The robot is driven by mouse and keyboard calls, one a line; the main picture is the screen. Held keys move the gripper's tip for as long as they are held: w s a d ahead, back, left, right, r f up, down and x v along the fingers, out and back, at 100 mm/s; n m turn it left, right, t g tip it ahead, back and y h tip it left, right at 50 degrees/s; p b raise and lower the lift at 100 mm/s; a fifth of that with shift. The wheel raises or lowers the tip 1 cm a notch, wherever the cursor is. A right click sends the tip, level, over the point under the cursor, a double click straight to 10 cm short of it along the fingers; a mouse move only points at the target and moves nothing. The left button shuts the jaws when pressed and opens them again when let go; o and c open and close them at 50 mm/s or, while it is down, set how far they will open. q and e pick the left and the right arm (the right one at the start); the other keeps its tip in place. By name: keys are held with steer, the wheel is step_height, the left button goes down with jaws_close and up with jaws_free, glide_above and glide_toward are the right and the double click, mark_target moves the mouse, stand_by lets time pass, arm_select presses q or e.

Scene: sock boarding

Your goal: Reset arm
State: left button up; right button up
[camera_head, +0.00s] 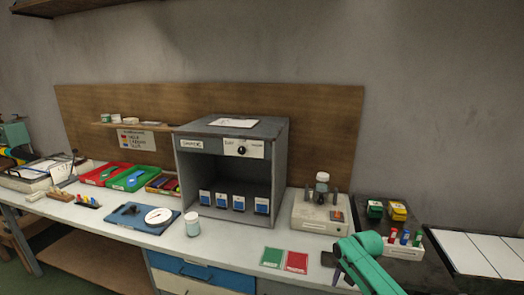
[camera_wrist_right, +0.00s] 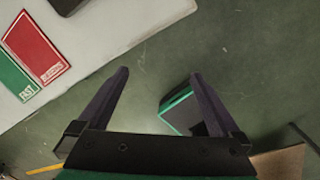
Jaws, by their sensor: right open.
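My right arm comes in from the lower right in the head view. Its gripper (camera_head: 340,276) hangs at the bench's front edge, right of the green card (camera_head: 272,257) and red card (camera_head: 296,262). In the right wrist view the two dark fingers of this gripper (camera_wrist_right: 158,74) are spread apart with nothing between them. They point past the bench edge toward the green floor. The red card (camera_wrist_right: 35,48) and green card (camera_wrist_right: 14,78) lie at the upper left there, clear of the fingers. My left gripper does not show.
A grey cabinet (camera_head: 183,180) with several blue-labelled boxes stands mid-bench. A white jar (camera_head: 192,226) stands in front of it. The bench front (camera_head: 225,250) is mostly clear.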

steer(key=s+f+m, duration=0.6)
steer(key=s+f, duration=0.3)
steer(key=f, duration=0.4)
steer(key=s+f+m, duration=0.7)
steer(key=s+f, duration=0.3)
steer(key=f, duration=0.3)
steer(key=s+f+m, duration=0.3)
steer(key=s, duration=0.6)
steer(key=s+f+m, duration=0.3)
steer(key=s+m, duration=0.1)
steer(key=s, duration=0.6)
steer(key=s+a+f+m, duration=0.1)
steer(key=s+f+m, duration=0.2)
steer(key=s, duration=0.6)
steer(key=shift+s+m, duration=0.2)
steer(key=shift+m, duration=0.2)
steer(key=shift+f, duration=0.1)
